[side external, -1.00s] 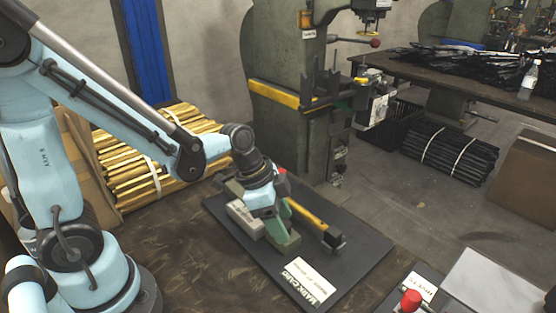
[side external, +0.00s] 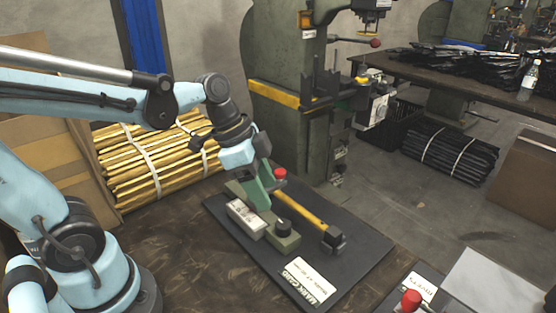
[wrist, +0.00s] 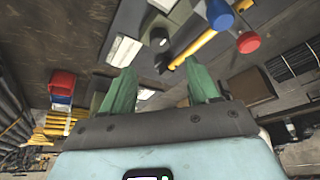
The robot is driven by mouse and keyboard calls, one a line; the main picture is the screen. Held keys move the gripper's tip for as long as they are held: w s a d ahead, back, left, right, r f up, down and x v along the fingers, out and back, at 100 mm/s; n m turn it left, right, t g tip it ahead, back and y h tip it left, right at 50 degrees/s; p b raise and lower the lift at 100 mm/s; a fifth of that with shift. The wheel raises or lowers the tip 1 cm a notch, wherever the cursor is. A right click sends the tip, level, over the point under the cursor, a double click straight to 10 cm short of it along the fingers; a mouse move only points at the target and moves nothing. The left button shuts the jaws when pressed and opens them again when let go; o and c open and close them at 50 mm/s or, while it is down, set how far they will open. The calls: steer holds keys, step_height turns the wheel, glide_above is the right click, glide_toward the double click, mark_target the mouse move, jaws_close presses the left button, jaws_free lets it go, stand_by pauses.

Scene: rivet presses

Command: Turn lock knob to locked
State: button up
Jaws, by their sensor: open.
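A green press fixture (side external: 288,242) lies on a black mat (side external: 355,262). A round black knob (side external: 283,228), probably the lock knob, stands on its near end; its lock state is not readable. In the wrist view the black knob (wrist: 158,38) shows ahead of my fingertips, between their lines. A pale grey block (side external: 245,217) sits beside the fixture. My gripper (side external: 259,203), with green fingers, is above the fixture, behind the knob and apart from it. In the wrist view my gripper (wrist: 160,66) is open, with nothing between the fingers.
A yellow handle (side external: 302,211) with a black end lies along the fixture. A red knob (side external: 280,174) stands behind it; a blue knob (wrist: 220,16) shows in the wrist view. A white card (side external: 305,280) lies on the mat's near edge. The mat's right part is clear.

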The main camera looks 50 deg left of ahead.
steer(key=shift+v, duration=1.55)
steer(key=a+n+t+y, duration=0.1)
steer(key=n, duration=0.2)
steer(key=f+n+t+y, duration=0.1)
steer(key=n, duration=0.2)
steer(key=a+f+n+t+y, duration=0.1)
steer(key=n+t, duration=0.1)
steer(key=n, duration=0.1)
steer(key=shift+s+a+f, duration=0.1)
steer(key=shift+s+a, duration=0.2)
steer(key=shift+s, duration=0.05)
